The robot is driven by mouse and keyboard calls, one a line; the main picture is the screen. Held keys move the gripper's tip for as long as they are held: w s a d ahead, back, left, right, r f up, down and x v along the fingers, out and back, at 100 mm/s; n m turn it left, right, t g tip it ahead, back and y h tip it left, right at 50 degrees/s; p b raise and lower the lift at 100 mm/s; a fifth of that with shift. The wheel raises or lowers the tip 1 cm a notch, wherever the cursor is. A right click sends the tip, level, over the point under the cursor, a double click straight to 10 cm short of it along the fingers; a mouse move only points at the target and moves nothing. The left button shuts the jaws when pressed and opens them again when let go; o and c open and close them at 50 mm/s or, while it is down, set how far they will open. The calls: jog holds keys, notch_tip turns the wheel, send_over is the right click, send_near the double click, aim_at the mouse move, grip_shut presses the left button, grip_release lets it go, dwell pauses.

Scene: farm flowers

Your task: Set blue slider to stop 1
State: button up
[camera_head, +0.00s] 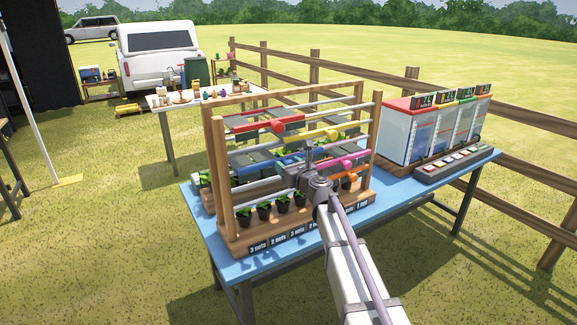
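The blue slider (284,168) sits on a rail at mid-height of a wooden rack (214,160), left of my gripper. My gripper (310,150) is in front of the rack, close to the rails right of the blue slider. Whether it touches a slider or rail is unclear, and its fingers are too small to tell open from shut. No marking for stop 1 is readable.
Red (277,126), yellow (331,134), pink (347,163) and orange (330,178) sliders sit on nearby rails. A clear-sided case (396,137) and button panel (449,166) share the blue table (222,247).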

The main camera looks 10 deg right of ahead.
jog(key=shift+o, duration=0.3)
jog(key=shift+d, duration=0.1)
jog(key=v, duration=1)
jog(key=shift+s, duration=0.35)
jog(key=shift+d, duration=0.15)
